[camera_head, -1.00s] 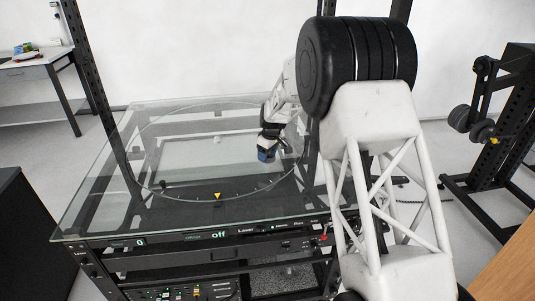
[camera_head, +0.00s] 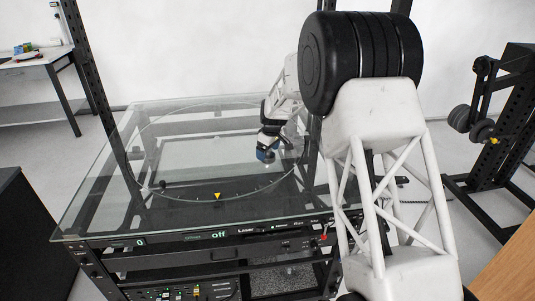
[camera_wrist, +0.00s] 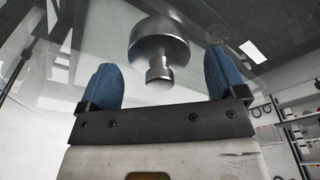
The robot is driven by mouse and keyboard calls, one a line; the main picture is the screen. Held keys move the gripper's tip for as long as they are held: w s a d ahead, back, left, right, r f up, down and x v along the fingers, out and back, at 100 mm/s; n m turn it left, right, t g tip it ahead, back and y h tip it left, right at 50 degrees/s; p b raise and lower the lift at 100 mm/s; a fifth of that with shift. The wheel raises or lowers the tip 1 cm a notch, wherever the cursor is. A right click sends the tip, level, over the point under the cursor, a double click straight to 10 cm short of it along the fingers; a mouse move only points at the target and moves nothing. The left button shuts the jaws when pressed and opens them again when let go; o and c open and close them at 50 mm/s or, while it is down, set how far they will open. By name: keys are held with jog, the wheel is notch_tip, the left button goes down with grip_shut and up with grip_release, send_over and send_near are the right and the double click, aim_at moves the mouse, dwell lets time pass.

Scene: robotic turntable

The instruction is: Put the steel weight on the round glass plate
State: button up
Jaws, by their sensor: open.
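The steel weight (camera_wrist: 158,45) is a shiny grey cylinder with a narrower neck and knob. In the wrist view it sits just beyond and between the blue fingertips, knob end toward my gripper (camera_wrist: 160,80). The fingers are apart, with a gap on both sides of the knob. In the head view my gripper (camera_head: 266,154) is low over the right part of the round glass plate (camera_head: 190,165). The weight cannot be made out clearly there. The weight appears to stand on the glass, but its contact is hidden.
The round plate lies in a larger rectangular glass top (camera_head: 90,205) on a dark metal frame. Dark upright posts rise at its left and right. A small dark knob (camera_head: 162,184) is near the plate's left front edge. The plate's middle and left are clear.

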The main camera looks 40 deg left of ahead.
aim_at(271, 155)
notch_tip(271, 155, up, 10)
jog(key=d, duration=0.1)
jog(key=shift+d+r, duration=0.15)
jog(key=shift+d, duration=0.15)
dwell(0.7)
